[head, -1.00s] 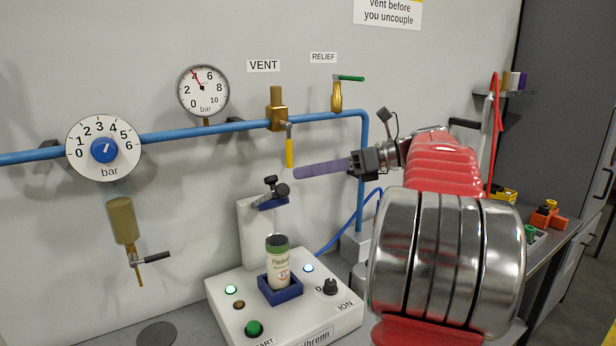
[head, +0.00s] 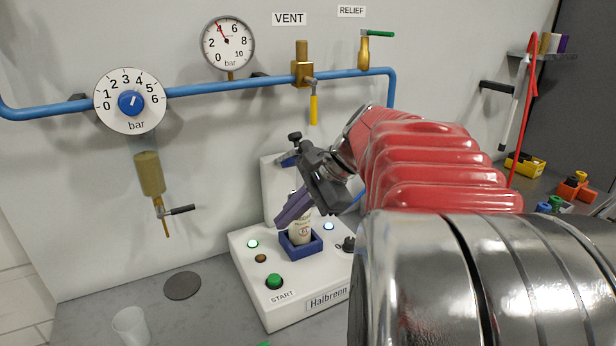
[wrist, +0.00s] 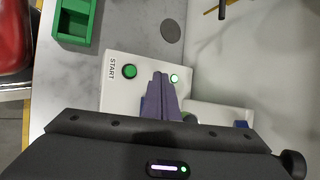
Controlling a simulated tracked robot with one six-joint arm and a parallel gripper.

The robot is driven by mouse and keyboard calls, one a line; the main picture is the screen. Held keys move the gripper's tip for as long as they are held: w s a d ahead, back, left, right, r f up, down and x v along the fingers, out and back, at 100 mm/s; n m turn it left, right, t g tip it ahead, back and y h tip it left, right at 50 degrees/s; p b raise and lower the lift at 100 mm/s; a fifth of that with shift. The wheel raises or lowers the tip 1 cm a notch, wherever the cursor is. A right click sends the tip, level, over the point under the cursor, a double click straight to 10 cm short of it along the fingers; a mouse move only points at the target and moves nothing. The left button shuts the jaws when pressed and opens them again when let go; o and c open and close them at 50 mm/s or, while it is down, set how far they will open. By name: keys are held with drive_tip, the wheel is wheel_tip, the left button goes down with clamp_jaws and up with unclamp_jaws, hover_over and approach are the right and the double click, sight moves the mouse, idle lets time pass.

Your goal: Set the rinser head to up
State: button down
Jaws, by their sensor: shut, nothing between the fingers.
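The rinser head is a small blue bracket (head: 289,160) with a black knob (head: 295,137), on the upright white post behind the can in the head view. My gripper's dark body partly covers it, so I cannot tell its position. My gripper (head: 281,222) is shut and empty, its purple fingers slanting down to the left in front of the can. The pale can (head: 302,232) stands in the blue holder (head: 301,248), its upper part hidden by the fingers. In the wrist view my gripper (wrist: 160,76) is over the white printer base (wrist: 117,93).
A green START button (head: 274,281) and small lamps sit on the base. A clear cup (head: 131,326) stands at front left. A green tray (wrist: 75,20) shows in the wrist view.

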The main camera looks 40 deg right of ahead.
drive_tip(key=s+a+f+n+h, duration=0.2)
drive_tip(key=s+a+f+n, duration=0.2)
drive_tip(key=a+n, duration=0.5)
drive_tip(key=s+a+f+n+h, duration=0.2)
drive_tip(key=s+a+f+n, duration=0.2)
drive_tip(key=s+a+n, duration=0.4)
drive_tip(key=shift+s+a+n+g, duration=0.3)
drive_tip(key=shift+s+a+n, duration=0.1)
drive_tip(key=shift+a+n, duration=0.75)
drive_tip(key=shift+d+f, duration=0.1)
